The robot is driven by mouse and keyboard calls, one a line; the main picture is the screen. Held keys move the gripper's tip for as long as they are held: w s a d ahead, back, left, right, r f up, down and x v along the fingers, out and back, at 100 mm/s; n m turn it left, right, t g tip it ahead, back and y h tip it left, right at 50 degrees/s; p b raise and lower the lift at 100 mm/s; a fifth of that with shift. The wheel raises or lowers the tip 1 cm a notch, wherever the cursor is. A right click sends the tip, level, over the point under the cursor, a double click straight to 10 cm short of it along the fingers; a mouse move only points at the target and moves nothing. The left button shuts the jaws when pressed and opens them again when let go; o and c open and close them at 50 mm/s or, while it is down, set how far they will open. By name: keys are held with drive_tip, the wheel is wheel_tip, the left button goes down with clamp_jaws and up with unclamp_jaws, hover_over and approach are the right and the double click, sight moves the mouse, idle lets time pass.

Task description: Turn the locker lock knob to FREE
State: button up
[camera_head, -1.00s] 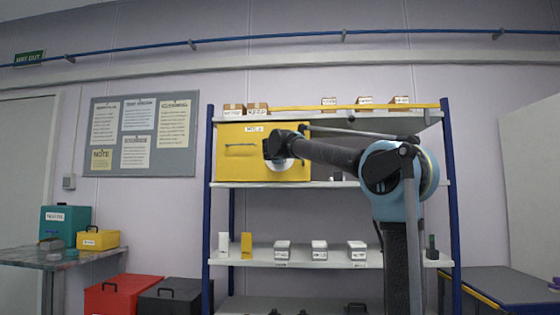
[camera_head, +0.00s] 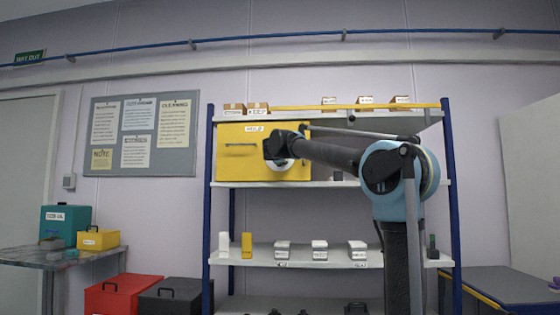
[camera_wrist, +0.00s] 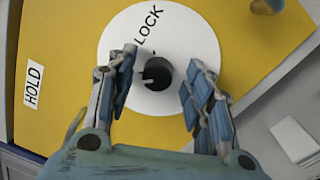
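The yellow locker (camera_head: 235,170) stands on the upper shelf, with a handle at its left front. In the wrist view its yellow face (camera_wrist: 60,40) carries a white dial disc (camera_wrist: 195,38) with the word LOCK at the top. The black lock knob (camera_wrist: 157,73) is at the disc's middle, with a small pale mark at its lower left. No FREE marking is visible. My gripper (camera_wrist: 162,58) is open, one finger on each side of the knob, with visible gaps to both. In the head view my gripper (camera_head: 283,161) is at the locker's front and hides the knob.
A HOLD label (camera_wrist: 33,86) is on the locker face. The shelf rack (camera_head: 330,184) has blue posts and holds small boxes (camera_head: 319,250) below and cartons (camera_head: 257,108) above. A table with a teal case (camera_head: 66,224) is at the left.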

drive_tip(key=s, duration=1.1)
drive_tip(key=shift+s+a+f, duration=0.2)
drive_tip(key=shift+s+f, duration=0.15)
drive_tip(key=shift+s, duration=0.05)
drive_tip(key=s+d+f+m+g+h, duration=0.35)
drive_tip(key=d+f+m, duration=0.25)
drive_tip(key=d+f, duration=0.8)
drive_tip(key=s+d+f+m+g+h, duration=0.1)
drive_tip(key=s+d+f+m+g, duration=0.1)
drive_tip(key=s+d+f, duration=0.3)
drive_tip(key=s+d+f+m+g, duration=0.2)
drive_tip(key=d+f+m, duration=0.15)
drive_tip(key=f, duration=0.45)
drive_tip(key=s+d+f+m+g+h, duration=0.1)
drive_tip(key=s+d+f+m+g, duration=0.1)
drive_tip(key=s+d+f, duration=0.3)
drive_tip(key=s+f+m+g+y, duration=0.3)
drive_tip(key=s+f, duration=1)
drive_tip(key=f, duration=0.5)
drive_tip(key=s+f+m+g+y, duration=0.3)
drive_tip(key=s+f+m, duration=0.2)
drive_tip(key=s+f, duration=0.7)
wheel_tip(320, 180, down, 6)
drive_tip(key=shift+s+r+g, duration=0.1)
drive_tip(key=shift+s+g, duration=0.25)
